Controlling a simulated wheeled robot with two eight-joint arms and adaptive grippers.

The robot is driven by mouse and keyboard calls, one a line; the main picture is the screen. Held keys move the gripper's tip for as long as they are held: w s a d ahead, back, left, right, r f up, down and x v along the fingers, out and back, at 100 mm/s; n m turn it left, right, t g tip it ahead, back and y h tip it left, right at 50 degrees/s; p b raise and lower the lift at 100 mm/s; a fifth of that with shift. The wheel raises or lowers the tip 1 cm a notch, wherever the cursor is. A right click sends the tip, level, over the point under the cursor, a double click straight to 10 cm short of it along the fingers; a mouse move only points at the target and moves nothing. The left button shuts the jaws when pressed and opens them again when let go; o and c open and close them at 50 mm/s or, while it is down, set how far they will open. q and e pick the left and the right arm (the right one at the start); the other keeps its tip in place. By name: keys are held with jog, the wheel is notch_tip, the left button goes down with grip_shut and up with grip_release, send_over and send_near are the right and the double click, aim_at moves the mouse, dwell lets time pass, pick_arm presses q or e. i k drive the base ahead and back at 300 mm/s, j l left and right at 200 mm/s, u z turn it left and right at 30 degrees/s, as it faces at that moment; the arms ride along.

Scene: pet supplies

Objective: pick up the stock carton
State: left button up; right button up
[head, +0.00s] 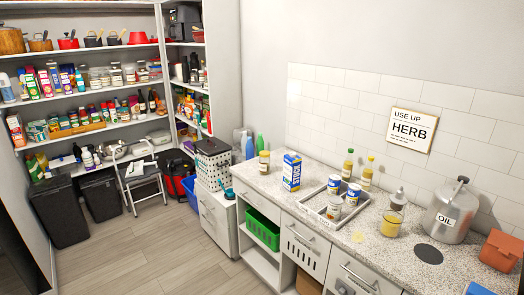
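A blue and white carton (291,171) stands upright on the speckled counter, left of a shallow tray (319,213). It is the only carton I see on the counter, though its lettering is too small to read surely. Its front and one side show, and nothing covers it. Neither of my grippers is in view.
Small cans (334,207) stand in the tray, with oil bottles (366,172) behind. A jar (264,162) stands left of the carton. A large oil can (451,211) and an orange box (500,250) are at right. Stocked shelves (85,95) and open floor (150,245) lie left.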

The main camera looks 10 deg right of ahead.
aim_at(293, 166)
jog(key=i+j, duration=0.1)
jog(key=i, duration=0.65)
jog(key=i+j, duration=0.15)
jog(key=i, duration=0.6)
jog(key=i+j, duration=0.1)
jog(key=i, duration=0.65)
jog(key=j+u, duration=0.05)
